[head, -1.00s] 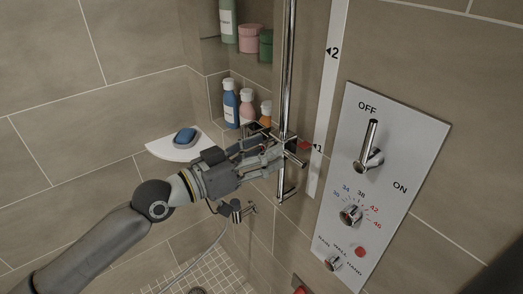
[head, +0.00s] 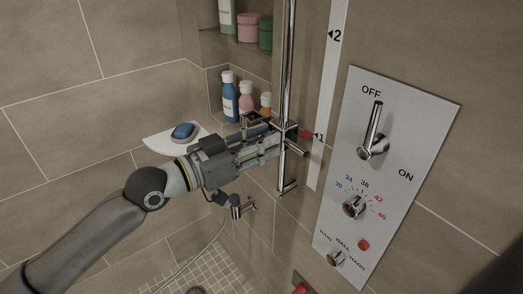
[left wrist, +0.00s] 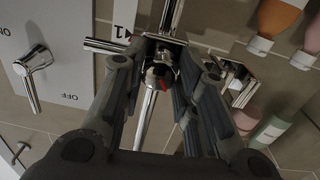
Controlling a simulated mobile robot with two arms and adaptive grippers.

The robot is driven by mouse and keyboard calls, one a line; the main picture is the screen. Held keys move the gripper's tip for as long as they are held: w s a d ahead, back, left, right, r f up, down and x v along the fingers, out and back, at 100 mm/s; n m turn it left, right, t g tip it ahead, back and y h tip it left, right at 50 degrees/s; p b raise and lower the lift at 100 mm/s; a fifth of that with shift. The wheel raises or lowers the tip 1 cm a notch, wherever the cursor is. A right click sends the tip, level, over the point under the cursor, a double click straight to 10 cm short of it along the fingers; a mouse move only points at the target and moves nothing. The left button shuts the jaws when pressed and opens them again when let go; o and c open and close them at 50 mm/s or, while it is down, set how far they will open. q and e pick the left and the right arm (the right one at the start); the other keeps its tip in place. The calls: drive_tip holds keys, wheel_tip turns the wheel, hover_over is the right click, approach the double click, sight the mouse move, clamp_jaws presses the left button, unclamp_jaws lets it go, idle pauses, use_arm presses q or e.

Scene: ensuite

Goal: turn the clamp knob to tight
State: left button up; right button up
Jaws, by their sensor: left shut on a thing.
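The clamp (head: 289,132) sits on the vertical chrome rail (head: 289,60), with a red pointer (head: 305,134) at mark 1 of the white scale strip. In the left wrist view the chrome clamp knob (left wrist: 160,77), with a red mark on its face, lies between my fingers. My left gripper (head: 274,141) reaches in from the left and is shut on the knob; the left wrist view also shows its fingers (left wrist: 158,88) on either side. In the head view the fingers hide the knob. My right gripper is out of view.
A control panel (head: 420,120) with a lever (head: 373,130) and dials stands right of the rail. Bottles (head: 229,95) fill the niche behind the gripper. A soap shelf (head: 160,143) is at the left. A hose (head: 205,250) hangs below the hand.

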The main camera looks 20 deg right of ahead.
use_arm(q)
drive_tip(key=m+b, duration=0.5)
drive_tip(key=m, duration=1)
drive_tip(key=shift+s+y, duration=0.1)
drive_tip(key=shift+y, duration=0.2)
drive_tip(key=shift+m, duration=0.4)
drive_tip(key=o, duration=1.1)
drive_tip(key=shift+c, duration=0.2)
drive_tip(key=shift+a, duration=0.1)
